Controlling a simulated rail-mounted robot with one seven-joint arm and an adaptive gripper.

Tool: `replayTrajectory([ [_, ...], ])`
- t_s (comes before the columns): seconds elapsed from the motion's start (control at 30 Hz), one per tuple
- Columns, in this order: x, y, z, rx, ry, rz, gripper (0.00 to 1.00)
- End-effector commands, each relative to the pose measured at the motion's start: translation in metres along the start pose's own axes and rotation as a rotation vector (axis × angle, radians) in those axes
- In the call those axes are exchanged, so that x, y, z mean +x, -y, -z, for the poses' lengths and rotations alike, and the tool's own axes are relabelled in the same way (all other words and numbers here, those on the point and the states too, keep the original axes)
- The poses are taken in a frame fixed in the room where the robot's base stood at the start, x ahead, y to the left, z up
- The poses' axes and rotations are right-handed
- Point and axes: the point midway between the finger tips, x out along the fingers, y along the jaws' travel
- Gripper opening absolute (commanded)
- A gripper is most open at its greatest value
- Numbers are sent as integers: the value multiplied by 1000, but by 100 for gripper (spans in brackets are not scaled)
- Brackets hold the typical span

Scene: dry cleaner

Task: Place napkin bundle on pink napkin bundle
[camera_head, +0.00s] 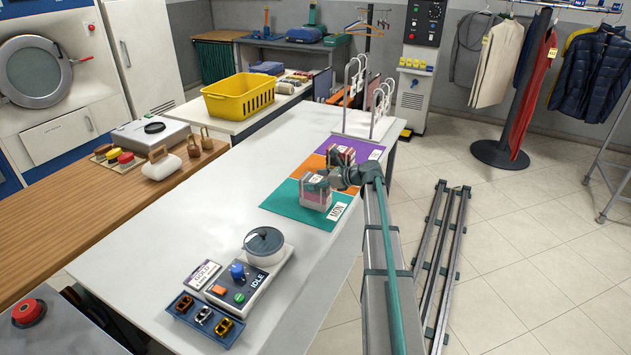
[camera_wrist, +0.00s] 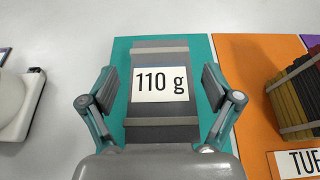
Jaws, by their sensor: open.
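A bundle with a grey top and a "110 g" tag (camera_wrist: 160,84) lies on the teal mat (camera_wrist: 121,70) in the wrist view. In the head view this bundle (camera_head: 315,199) shows pinkish and grey sides and sits on the teal mat labelled MON. Whether it is one bundle or a stack is unclear. My gripper (camera_wrist: 160,92) is open above it, one finger on each side. In the head view my gripper (camera_head: 322,183) partly hides its top.
A purple mat (camera_head: 375,154) and a white wire rack (camera_head: 352,127) lie beyond. The scale-like device marked IDLE (camera_head: 250,282) and a tray of clips (camera_head: 206,318) are at the table's near end. The table's left middle is clear.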

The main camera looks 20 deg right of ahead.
Motion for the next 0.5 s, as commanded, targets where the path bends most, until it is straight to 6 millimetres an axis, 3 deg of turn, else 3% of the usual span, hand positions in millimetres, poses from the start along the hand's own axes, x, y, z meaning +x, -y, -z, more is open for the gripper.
replayTrajectory([
  [0.17,-19,0,1,0,1,3,89],
  [0.5,-83,0,1,1,1,3,89],
])
